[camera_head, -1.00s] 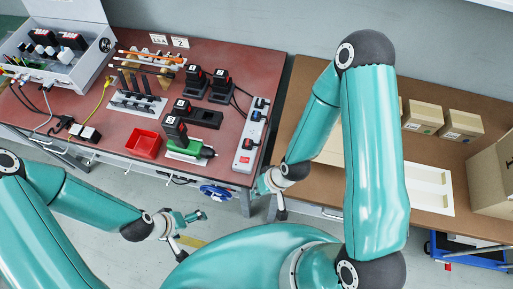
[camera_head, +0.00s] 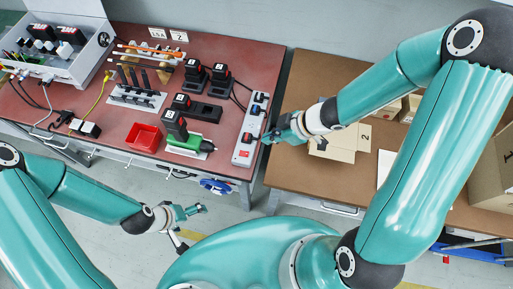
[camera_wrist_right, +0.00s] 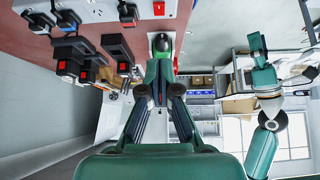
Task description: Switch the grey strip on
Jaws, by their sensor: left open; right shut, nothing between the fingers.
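The grey strip (camera_head: 241,147) lies near the right edge of the red-brown bench, with black plugs in its upper part and a red switch (camera_head: 242,154) at its near end. Part of the strip (camera_wrist_right: 176,8) also shows at the top of the right wrist view, with a red patch on it. My right gripper (camera_head: 269,137) is shut and empty, just right of the strip's near half; contact cannot be told. It points up toward the strip in the right wrist view (camera_wrist_right: 162,58). My left gripper (camera_head: 192,212) is open and empty in front of the bench.
Black chargers with batteries (camera_head: 208,110), a green power tool (camera_head: 185,143) and a red bin (camera_head: 144,138) stand left of the strip. A brown table (camera_head: 290,175) with cardboard boxes (camera_head: 345,143) is on the right. A gap separates the two tables.

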